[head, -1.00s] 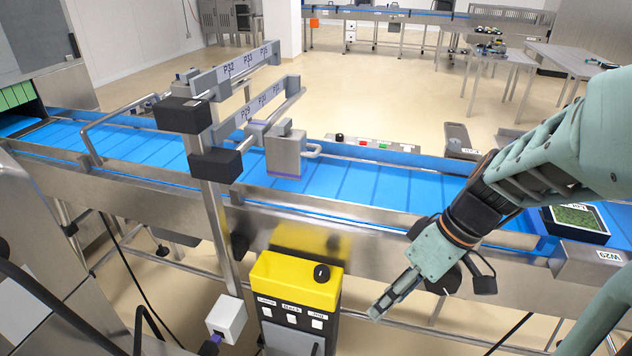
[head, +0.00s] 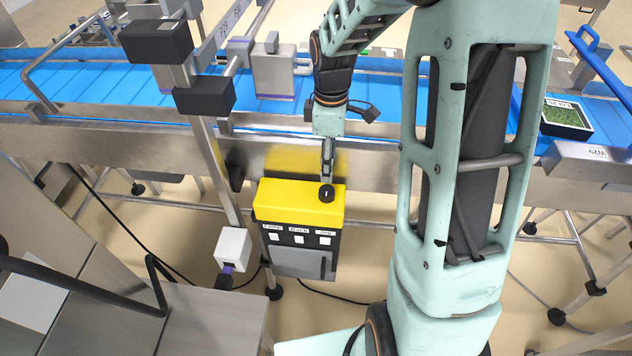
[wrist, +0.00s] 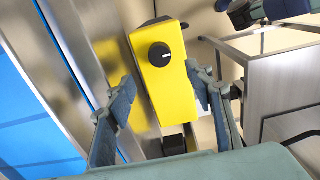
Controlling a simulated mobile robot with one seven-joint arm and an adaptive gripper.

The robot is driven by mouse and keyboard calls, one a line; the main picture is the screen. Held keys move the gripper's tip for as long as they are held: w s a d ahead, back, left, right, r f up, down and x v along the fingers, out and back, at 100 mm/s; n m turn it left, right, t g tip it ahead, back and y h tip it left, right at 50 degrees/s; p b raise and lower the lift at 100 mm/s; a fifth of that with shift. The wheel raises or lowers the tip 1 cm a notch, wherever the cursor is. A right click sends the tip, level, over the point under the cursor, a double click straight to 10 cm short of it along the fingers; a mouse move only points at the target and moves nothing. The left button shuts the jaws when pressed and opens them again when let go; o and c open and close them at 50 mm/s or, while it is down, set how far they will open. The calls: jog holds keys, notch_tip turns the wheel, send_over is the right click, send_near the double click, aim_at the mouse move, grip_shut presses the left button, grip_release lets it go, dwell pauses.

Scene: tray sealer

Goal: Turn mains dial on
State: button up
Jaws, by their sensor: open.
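The mains dial is a round black knob (head: 326,193) on the yellow top of a control box (head: 285,203). In the wrist view the dial (wrist: 160,54) shows a white pointer mark, and the yellow housing (wrist: 165,95) lies between and beyond my fingers. My gripper (head: 327,178) points down just above or behind the dial in the head view. In the wrist view my gripper (wrist: 160,88) has its two fingers spread wide, with nothing between them held. Whether a fingertip touches the housing I cannot tell.
The box front has several labelled white buttons (head: 299,239). A steel conveyor with a blue belt (head: 380,95) runs behind the box. A post with black blocks (head: 205,95) stands to the left, with a white box (head: 233,248) low on it. A green-filled tray (head: 567,118) sits at right.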

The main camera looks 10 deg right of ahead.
aim_at(327, 190)
notch_tip(327, 190, down, 11)
jog(key=shift+r, duration=0.1)
dwell(0.4)
jog(key=shift+c, duration=0.5)
jog(key=c, duration=1.1)
